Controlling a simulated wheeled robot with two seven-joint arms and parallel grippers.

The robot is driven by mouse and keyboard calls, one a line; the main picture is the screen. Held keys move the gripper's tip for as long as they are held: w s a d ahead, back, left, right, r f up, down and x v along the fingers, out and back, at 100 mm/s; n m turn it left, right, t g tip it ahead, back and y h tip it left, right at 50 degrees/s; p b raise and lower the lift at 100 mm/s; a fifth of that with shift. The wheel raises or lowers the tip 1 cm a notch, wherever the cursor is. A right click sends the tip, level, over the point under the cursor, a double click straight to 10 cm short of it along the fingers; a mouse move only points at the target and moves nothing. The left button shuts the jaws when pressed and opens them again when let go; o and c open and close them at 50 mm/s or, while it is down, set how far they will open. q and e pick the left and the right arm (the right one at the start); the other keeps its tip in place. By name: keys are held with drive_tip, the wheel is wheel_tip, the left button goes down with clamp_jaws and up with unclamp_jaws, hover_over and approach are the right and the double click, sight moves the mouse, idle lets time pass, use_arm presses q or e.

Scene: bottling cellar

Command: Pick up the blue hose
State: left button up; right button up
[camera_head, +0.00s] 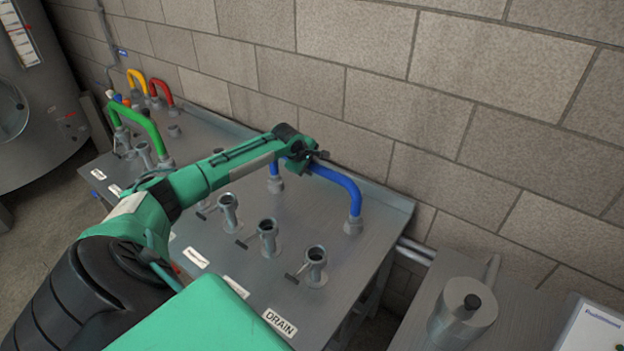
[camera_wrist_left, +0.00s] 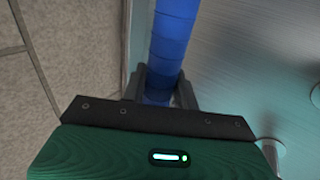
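The blue hose (camera_head: 340,183) is a stiff U-shaped bend on the grey steel table, close to the block wall. Its ends meet grey fittings at the left (camera_head: 275,185) and at the right (camera_head: 353,226). My left gripper (camera_head: 307,165) is at the top of the bend, towards its left end, and covers part of it. In the left wrist view the blue hose (camera_wrist_left: 172,38) runs between the two dark fingers (camera_wrist_left: 160,90), which sit close against both sides with no clear gap. My right gripper is not in view.
The steel table (camera_head: 350,275) carries several upright valve ports (camera_head: 267,238) in front of the hose and a DRAIN label (camera_head: 280,323). Green (camera_head: 140,125), yellow (camera_head: 138,80) and red (camera_head: 162,92) bends stand at the left. A grey canister (camera_head: 462,315) stands at the right.

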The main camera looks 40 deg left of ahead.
use_arm(q)
drive_tip(key=shift+c, duration=0.8)
drive_tip(key=shift+w+r, duration=0.1)
drive_tip(key=shift+r, duration=0.1)
drive_tip(key=shift+r, duration=0.25)
wheel_tip(320, 180, up, 19)
drive_tip(key=b, duration=0.3)
drive_tip(key=shift+b, duration=0.4)
drive_tip(key=shift+r, duration=0.1)
